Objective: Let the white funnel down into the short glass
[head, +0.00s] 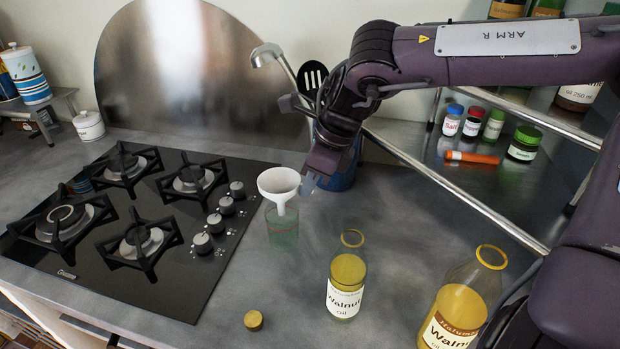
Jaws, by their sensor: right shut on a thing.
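The white funnel (279,185) is upright, wide mouth up, at the right side of the hob. My right gripper (306,184) is shut on the right edge of the funnel's rim. The short glass (283,232) is clear and greenish and stands on the counter directly below the funnel. The funnel's spout overlaps the glass's mouth in this view; I cannot tell how far inside it is. My left gripper is not in view.
A black gas hob (150,215) lies to the left. A walnut oil bottle (346,280) and a larger bottle (460,305) stand at the front right. A cork-coloured cap (253,320) lies in front. A blue utensil pot (343,178) stands behind my gripper. Shelves with jars are at right.

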